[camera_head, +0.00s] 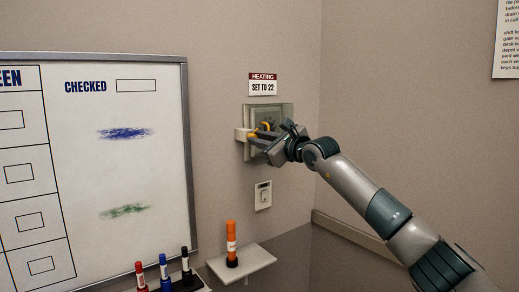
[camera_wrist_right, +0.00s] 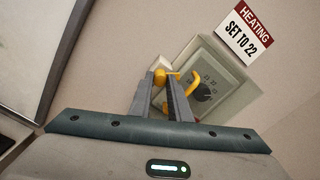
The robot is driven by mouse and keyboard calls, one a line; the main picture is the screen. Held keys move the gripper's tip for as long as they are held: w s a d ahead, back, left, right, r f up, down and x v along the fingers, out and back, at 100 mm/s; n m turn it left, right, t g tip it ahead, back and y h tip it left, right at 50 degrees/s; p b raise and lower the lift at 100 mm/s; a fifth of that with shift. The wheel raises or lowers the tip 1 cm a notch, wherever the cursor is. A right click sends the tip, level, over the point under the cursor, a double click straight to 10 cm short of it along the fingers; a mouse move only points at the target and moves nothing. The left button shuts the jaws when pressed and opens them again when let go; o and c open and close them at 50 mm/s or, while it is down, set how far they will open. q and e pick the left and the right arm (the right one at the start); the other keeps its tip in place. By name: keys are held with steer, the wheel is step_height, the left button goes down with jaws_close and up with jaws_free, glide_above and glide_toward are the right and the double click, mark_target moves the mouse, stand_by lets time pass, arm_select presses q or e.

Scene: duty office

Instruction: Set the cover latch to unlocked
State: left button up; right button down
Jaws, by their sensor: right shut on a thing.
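A heating control box (camera_head: 285,112) with a clear cover is on the wall under the "HEATING SET TO 22" sign. In the right wrist view, its grey panel (camera_wrist_right: 225,75) carries a dark dial (camera_wrist_right: 203,92) with numbers around it. A yellow latch knob (camera_wrist_right: 160,77) is at the left side of the box, by a pale block (camera_head: 240,134). A separate curved yellow handle (camera_wrist_right: 194,82) is just right of it. My right gripper (camera_head: 251,138) is shut on the latch knob, with a finger on each side. The latch's exact setting is unclear. My left gripper is out of view.
A wall switch (camera_head: 263,195) is below the box. A whiteboard (camera_head: 165,170) hangs left, with several pens below.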

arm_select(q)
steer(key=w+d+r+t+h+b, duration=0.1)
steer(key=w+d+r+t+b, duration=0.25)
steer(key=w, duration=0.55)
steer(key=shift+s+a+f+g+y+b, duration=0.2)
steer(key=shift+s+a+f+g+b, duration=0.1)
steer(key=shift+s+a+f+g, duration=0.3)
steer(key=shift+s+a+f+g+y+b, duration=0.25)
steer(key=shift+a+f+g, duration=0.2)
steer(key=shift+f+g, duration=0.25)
arm_select(e)
steer(key=shift+f+n, duration=0.1)
steer(key=shift+n, duration=5)
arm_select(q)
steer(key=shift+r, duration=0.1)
arm_select(e)
steer(key=c, duration=1.6)
jaws_free()
steer(key=shift+c, duration=0.2)
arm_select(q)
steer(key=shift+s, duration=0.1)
arm_select(e)
steer(key=shift+s, duration=0.1)
